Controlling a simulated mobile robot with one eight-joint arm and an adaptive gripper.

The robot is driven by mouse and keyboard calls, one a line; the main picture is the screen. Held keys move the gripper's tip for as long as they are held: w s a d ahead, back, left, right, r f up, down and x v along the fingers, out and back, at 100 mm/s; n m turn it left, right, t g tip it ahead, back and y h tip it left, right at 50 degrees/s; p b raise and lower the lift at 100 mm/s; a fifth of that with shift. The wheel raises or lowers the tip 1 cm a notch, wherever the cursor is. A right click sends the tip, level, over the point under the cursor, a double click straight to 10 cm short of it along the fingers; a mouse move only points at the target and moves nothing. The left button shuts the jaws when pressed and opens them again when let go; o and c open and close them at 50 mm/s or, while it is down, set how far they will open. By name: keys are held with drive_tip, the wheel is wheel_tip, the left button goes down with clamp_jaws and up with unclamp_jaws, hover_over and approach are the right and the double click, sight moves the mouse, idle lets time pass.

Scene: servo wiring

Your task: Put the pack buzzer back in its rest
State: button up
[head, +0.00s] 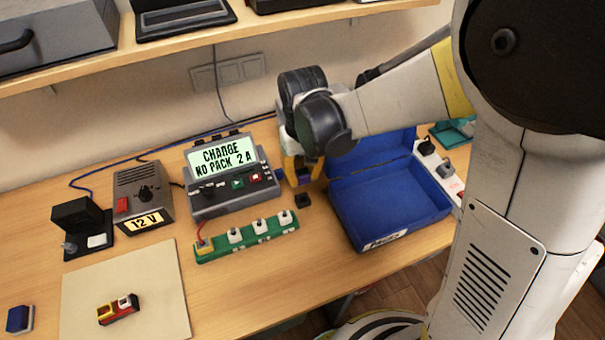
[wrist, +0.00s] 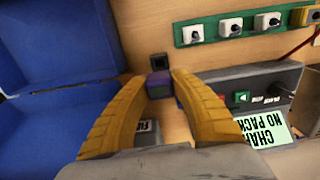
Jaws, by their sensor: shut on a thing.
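The pack buzzer appears to be the small purple-blue block (wrist: 159,85) between my yellow fingertips in the wrist view. My gripper (head: 303,172) is shut on it, and the block (head: 304,177) shows only partly below the fingers in the head view. A small black square holder (head: 302,200), seemingly the rest, sits on the bench just in front of my gripper. In the wrist view the holder (wrist: 158,62) lies just beyond the block and looks empty. The height of the block above the bench is hard to tell.
The open blue case (head: 390,200) stands close at right. The charger (head: 230,182), reading "NO PACK 2 A", is close at left. A green strip (head: 247,239) with white plugs lies in front. A 12 V supply (head: 143,195) and a mat (head: 165,300) are farther left.

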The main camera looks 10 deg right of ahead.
sight(303, 172)
drive_tip(key=shift+f+b, duration=2)
drive_tip(key=shift+f, duration=0.6)
drive_tip(key=shift+f+b, duration=1.3)
drive_tip(key=shift+f, duration=0.05)
drive_tip(key=o, duration=1)
wheel_tip(303, 172, up, 12)
drive_tip(key=shift+r, duration=0.1)
